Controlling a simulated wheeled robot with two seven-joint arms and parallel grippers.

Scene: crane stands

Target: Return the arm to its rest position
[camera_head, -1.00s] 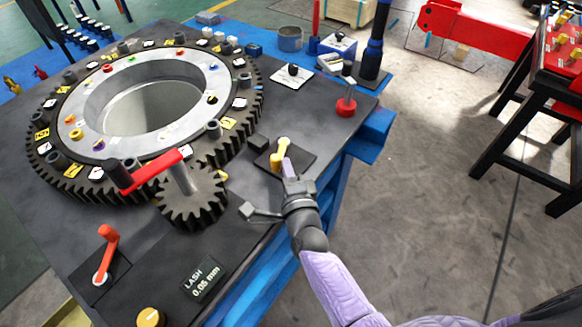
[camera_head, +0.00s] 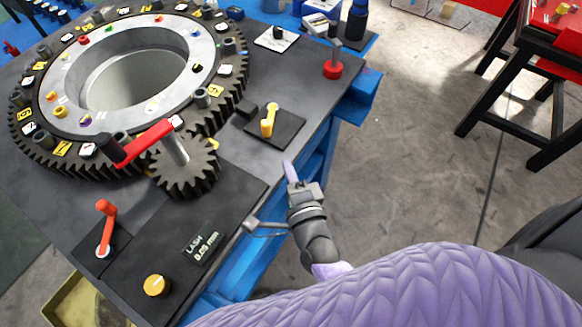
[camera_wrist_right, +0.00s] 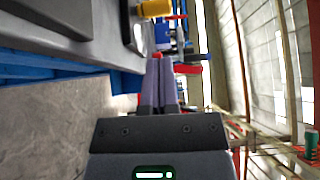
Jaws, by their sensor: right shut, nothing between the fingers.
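My right gripper (camera_head: 289,170) is just off the near right edge of the dark workbench (camera_head: 265,165). In the right wrist view its two purple fingers (camera_wrist_right: 158,80) are together with nothing between them. It is apart from the yellow lever (camera_head: 268,121), which stands on a small black plate on the bench. The yellow lever also shows at the top of the right wrist view (camera_wrist_right: 155,9). My right arm, with its purple sleeve, crosses the lower right of the head view. My left gripper does not show.
A large gear ring (camera_head: 130,80) lies on the bench, with a pinion (camera_head: 187,172) and red crank (camera_head: 146,144) beside it. A red lever (camera_head: 105,228), a LASH readout (camera_head: 202,246) and a red-based post (camera_head: 333,69) are also on the bench. Open floor (camera_head: 420,130) lies right of the bench.

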